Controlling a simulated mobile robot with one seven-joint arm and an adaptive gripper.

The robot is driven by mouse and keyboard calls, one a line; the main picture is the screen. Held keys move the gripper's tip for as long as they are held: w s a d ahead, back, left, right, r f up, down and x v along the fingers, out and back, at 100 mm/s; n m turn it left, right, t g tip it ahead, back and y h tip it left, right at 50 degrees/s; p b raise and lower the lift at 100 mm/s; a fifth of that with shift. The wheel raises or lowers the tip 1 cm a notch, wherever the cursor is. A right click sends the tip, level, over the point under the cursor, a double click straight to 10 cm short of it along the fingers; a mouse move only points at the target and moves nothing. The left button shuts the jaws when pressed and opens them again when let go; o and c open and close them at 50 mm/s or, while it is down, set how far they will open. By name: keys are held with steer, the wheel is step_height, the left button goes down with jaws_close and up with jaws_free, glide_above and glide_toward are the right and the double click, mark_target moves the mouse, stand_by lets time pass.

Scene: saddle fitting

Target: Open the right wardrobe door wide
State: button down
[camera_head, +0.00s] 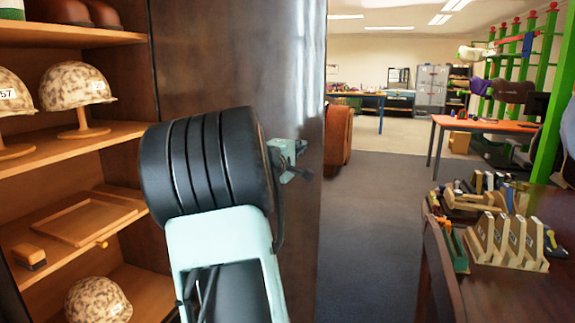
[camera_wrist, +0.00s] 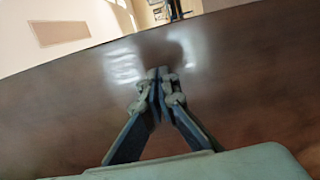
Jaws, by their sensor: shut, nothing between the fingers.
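The right wardrobe door (camera_head: 235,60) is a tall, dark brown, glossy panel to the right of the open shelves in the head view. It stands open, with shelf contents showing to its left. In the wrist view the door (camera_wrist: 70,110) fills most of the picture, its edge running across the top. My gripper (camera_head: 303,174) is in front of the door face, near its right edge, partly hidden behind my wrist. In the wrist view my gripper (camera_wrist: 158,75) is shut and empty, its fingertips close to the door face; I cannot tell whether they touch.
Wardrobe shelves (camera_head: 75,142) at left hold patterned helmets (camera_head: 75,85), a wooden tray (camera_head: 75,220) and brown boots. A dark table (camera_head: 510,295) with wooden racks (camera_head: 505,240) stands at right. Grey floor (camera_head: 370,220) is clear between door and table. A brown leather seat (camera_head: 338,135) is behind the door.

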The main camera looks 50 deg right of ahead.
steer(key=b+x, duration=0.1)
steer(key=x, duration=0.7)
steer(key=shift+w+b, duration=0.25)
steer(key=shift+b, duration=0.1)
steer(key=shift+a, duration=0.15)
